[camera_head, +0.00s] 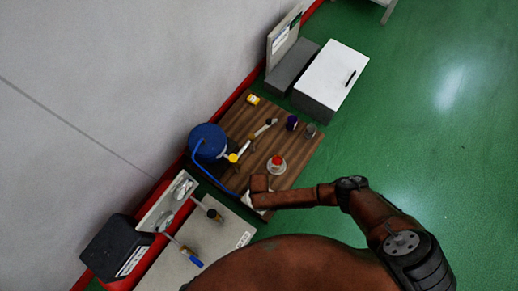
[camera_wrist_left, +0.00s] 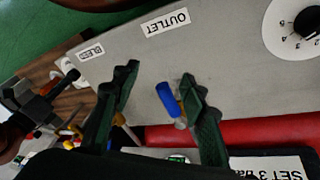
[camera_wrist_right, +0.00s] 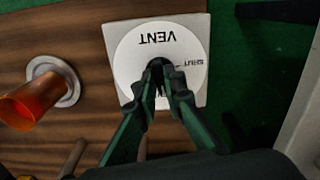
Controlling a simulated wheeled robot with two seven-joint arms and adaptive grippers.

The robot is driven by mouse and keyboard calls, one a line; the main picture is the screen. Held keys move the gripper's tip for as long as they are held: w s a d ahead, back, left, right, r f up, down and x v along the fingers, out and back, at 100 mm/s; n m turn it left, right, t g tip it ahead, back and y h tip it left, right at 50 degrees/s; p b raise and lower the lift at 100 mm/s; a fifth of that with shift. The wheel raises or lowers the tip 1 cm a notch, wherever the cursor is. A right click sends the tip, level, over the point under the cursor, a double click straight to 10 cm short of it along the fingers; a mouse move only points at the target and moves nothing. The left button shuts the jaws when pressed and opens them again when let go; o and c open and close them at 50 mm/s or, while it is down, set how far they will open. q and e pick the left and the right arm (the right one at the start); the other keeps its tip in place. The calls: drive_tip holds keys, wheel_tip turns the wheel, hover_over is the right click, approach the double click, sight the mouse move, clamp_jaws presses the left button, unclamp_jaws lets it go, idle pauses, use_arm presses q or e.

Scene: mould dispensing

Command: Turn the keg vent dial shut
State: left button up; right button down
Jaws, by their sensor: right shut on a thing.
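The vent dial (camera_wrist_right: 130,62) is a round white face on a pale square plate, marked VENT and SHUT, with a dark knob at its centre. My right gripper (camera_wrist_right: 167,80) is shut on the knob in the right wrist view. The fingers hide much of the knob, so its pointing direction is unclear. In the head view a bit of the white dial (camera_head: 246,199) shows beside my right gripper at the wooden board's near edge. The blue keg (camera_head: 208,142) stands at the board's left. My left gripper (camera_wrist_left: 160,88) is open, with a blue-handled valve (camera_wrist_left: 168,98) seen between its fingers.
A red-topped item (camera_head: 276,163) stands close to the dial and shows orange in the right wrist view (camera_wrist_right: 30,102). A grey panel (camera_head: 217,240) with valves lies at the near left. A white box (camera_head: 331,75) stands behind the board. The green floor at right is clear.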

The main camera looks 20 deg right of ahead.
use_arm(q)
drive_tip(key=shift+r, duration=0.1)
idle(0.3)
use_arm(e)
drive_tip(key=n+p, duration=0.1)
drive_tip(key=n, duration=0.2)
drive_tip(key=shift+r+n+p, duration=0.1)
drive_tip(key=shift+n+p, duration=0.2)
drive_tip(key=shift+n, duration=0.9)
drive_tip(key=n+p, duration=0.1)
drive_tip(key=n, duration=0.1)
drive_tip(key=shift+d+n, duration=0.1)
drive_tip(key=shift+n, duration=0.3)
drive_tip(key=n, duration=0.2)
drive_tip(key=shift+n, duration=0.3)
drive_tip(key=n, duration=0.2)
drive_tip(key=shift+n, duration=0.4)
drive_tip(key=n, duration=0.2)
drive_tip(key=shift+n, duration=0.4)
use_arm(q)
drive_tip(key=s+a+r+g+y, duration=0.1)
drive_tip(key=s+a+r+g, duration=0.1)
drive_tip(key=s+a+r, duration=0.1)
drive_tip(key=shift+s+a+r, duration=0.15)
drive_tip(key=shift+s+r, duration=0.55)
drive_tip(key=shift+r, duration=0.15)
use_arm(e)
drive_tip(key=shift+n, duration=0.8)
